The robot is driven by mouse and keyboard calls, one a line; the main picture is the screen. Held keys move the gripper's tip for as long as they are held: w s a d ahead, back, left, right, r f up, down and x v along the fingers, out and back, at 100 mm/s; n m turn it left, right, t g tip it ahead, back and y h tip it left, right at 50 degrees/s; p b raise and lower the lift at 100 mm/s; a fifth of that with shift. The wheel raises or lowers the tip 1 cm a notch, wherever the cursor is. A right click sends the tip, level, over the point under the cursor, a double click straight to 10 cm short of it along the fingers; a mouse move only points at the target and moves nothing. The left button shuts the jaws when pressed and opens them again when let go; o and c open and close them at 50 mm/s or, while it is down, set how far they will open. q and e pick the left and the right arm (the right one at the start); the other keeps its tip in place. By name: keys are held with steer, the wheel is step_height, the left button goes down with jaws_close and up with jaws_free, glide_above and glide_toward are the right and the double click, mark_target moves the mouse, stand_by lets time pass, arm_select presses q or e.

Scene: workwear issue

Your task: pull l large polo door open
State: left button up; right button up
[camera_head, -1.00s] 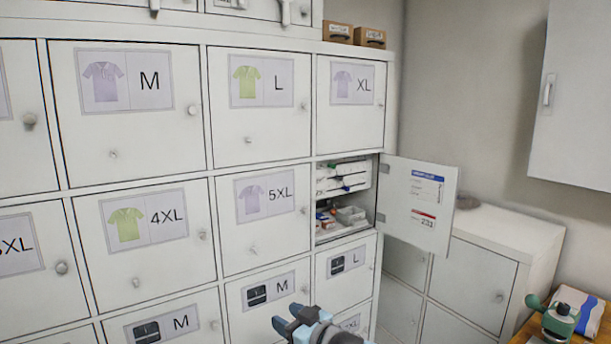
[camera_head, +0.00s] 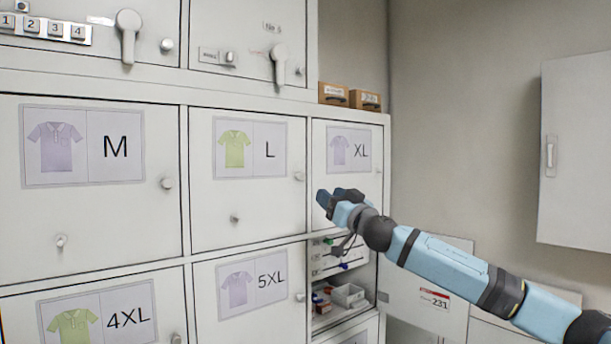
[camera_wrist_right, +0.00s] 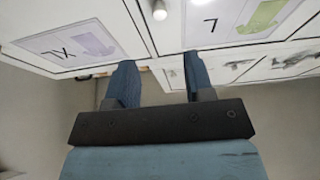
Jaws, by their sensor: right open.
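The L polo door (camera_head: 262,205) is shut and has a green polo picture with an L. Its round knob (camera_head: 299,176) sits near its right edge. My right gripper (camera_head: 322,198) is in front of the XL door, just right of and slightly below that knob. In the right wrist view, the gripper (camera_wrist_right: 160,82) is open and empty. The knob (camera_wrist_right: 159,11) shows there beyond the fingertips, apart from them, and the L label (camera_wrist_right: 235,22) is at the right. My left gripper is not in view.
The XL polo door (camera_head: 329,185) is shut beside the L door. Below it, an open door (camera_head: 418,300) swings out to the right from a compartment holding small items. Two brown boxes (camera_head: 333,93) stand on top. A wall cabinet (camera_head: 580,150) hangs at the right.

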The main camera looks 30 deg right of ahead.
mark_target(303, 176)
steer(key=p+x, duration=0.3)
steer(key=x, duration=0.7)
steer(key=shift+w+a, duration=0.1)
steer(key=shift+w, duration=0.3)
steer(key=shift+w+a+p, duration=0.1)
steer(key=shift+w+p, duration=0.15)
steer(key=shift+p, duration=0.05)
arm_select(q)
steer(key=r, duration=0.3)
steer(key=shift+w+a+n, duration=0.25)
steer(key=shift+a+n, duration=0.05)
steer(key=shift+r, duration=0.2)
arm_select(e)
jaws_close()
